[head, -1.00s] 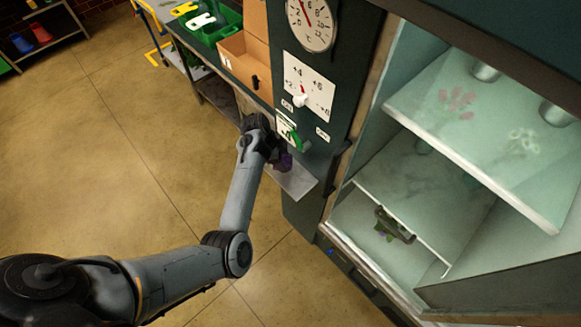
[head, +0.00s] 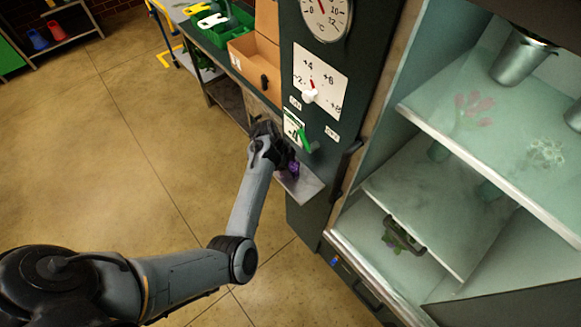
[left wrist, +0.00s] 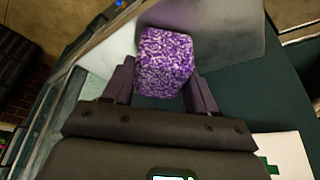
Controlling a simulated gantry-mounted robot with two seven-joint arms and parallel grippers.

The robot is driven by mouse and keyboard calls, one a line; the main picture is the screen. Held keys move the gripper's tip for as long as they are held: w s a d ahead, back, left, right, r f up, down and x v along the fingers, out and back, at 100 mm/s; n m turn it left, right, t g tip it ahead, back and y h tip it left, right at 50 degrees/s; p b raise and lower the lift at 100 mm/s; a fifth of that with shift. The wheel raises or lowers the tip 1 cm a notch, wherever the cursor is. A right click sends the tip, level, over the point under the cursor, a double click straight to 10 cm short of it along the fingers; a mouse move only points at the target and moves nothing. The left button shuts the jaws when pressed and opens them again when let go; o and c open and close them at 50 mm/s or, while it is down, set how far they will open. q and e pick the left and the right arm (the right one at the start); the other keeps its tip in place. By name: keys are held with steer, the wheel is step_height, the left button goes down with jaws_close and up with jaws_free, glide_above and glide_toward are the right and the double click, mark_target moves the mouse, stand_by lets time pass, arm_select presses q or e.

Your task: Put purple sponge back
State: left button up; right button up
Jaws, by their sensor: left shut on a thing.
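The purple speckled sponge (left wrist: 165,62) sits between the fingers of my left gripper (left wrist: 160,88) in the left wrist view. The gripper is shut on it. In the head view the purple sponge (head: 293,168) shows just past my left gripper (head: 281,157), at a small pale shelf (head: 303,189) on the dark panel. The sponge is over or on this shelf; I cannot tell whether it touches it. The gripper hides part of the sponge. My right gripper is not in view.
Above the shelf are a green-handled switch (head: 305,140), a dial (head: 318,82) and a round gauge (head: 326,15). An open glass-shelved cabinet (head: 480,165) with metal vases stands at right. A cardboard box (head: 254,62) is at upper left. The floor at left is clear.

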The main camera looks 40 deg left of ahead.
arm_select(q)
steer(key=o, duration=0.9)
steer(key=shift+o, duration=0.2)
steer(key=v, duration=1.1)
steer(key=s+a+f+n+y, duration=0.1)
steer(key=s+n+y, duration=0.2)
steer(key=s, duration=0.2)
steer(key=s+d+n+t, duration=0.1)
steer(key=s+d+n, duration=0.5)
steer(key=s+d, duration=1.1)
steer(key=s+f, duration=0.1)
steer(key=s, duration=0.2)
steer(key=shift+s+d+y, duration=0.25)
steer(key=shift+s+y, duration=0.05)
